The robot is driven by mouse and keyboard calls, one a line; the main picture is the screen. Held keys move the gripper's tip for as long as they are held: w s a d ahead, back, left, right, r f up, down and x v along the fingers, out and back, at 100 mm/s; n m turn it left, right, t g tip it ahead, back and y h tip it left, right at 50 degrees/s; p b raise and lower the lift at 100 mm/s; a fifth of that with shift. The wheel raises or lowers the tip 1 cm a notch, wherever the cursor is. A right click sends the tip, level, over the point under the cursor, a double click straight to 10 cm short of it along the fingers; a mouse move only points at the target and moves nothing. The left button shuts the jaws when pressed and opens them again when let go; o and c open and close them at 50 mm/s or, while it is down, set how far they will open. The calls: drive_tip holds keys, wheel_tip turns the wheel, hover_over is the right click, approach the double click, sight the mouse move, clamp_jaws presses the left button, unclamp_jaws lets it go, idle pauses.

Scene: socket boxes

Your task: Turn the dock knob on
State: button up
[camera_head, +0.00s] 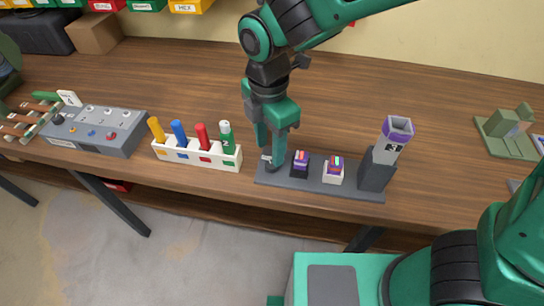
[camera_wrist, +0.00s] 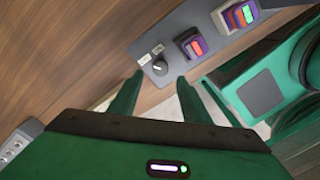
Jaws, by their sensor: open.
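The grey dock (camera_head: 318,186) is a low strip along the front of the table. Its dark round knob (camera_wrist: 160,67) is at the dock's left end, beside two small white labels, in the wrist view. A light pointer mark shows on the knob, but the label text is too small to read.
The dock also carries a black socket block (camera_head: 300,165), a white socket block (camera_head: 333,172) and a tall grey holder (camera_head: 378,168). A white rack (camera_head: 197,155) with several coloured cylinders stands just left. A grey switch box (camera_head: 97,131) is farther left.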

sight(270, 165)
drive_tip(key=shift+f, duration=2.7)
drive_tip(key=shift+c, duration=0.3)
